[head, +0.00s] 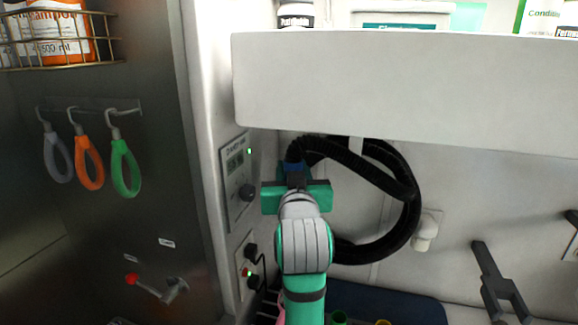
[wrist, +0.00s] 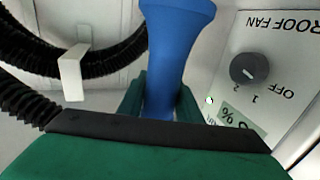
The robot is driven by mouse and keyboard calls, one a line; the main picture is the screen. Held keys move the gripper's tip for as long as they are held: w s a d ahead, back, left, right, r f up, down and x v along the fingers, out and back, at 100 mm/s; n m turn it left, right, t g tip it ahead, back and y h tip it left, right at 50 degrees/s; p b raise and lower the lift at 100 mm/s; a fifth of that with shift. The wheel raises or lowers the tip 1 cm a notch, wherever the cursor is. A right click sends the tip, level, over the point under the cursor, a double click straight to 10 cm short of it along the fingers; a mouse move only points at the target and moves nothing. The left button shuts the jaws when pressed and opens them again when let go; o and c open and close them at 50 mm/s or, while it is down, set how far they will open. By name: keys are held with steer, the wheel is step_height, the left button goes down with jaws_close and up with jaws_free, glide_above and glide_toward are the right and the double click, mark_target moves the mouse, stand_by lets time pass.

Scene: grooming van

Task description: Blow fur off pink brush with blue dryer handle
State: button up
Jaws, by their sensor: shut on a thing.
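My gripper (head: 295,180) is up by the back wall, below the white overhead cabinet, and is shut on the blue dryer handle (wrist: 178,45). In the wrist view the handle stands between the two green fingers, and its flared end runs out of the top of the frame. In the head view only a small dark blue part of the handle (head: 294,167) shows above my gripper. A black ribbed hose (head: 408,215) loops on the wall to the right. A small pink sliver (head: 281,310) shows low beside my arm; it may be the pink brush, mostly hidden. I see no fur.
The roof fan panel (head: 238,180) with its knob is close on the left. A white hose hook (wrist: 73,72) shows in the wrist view. The overhead cabinet (head: 400,90) limits room above. Grey wall brackets (head: 492,280) are at right; coloured loops (head: 125,168) hang at left.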

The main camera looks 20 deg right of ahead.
step_height(320, 180, down, 6)
steer(key=shift+a+r, duration=0.1)
stand_by(0.5)
steer(key=shift+w, duration=0.15)
stand_by(1.3)
steer(key=shift+s, duration=0.2)
steer(key=shift+w, duration=0.1)
steer(key=shift+w+d, duration=0.6)
steer(key=shift+w, duration=0.3)
steer(key=shift+r, duration=0.1)
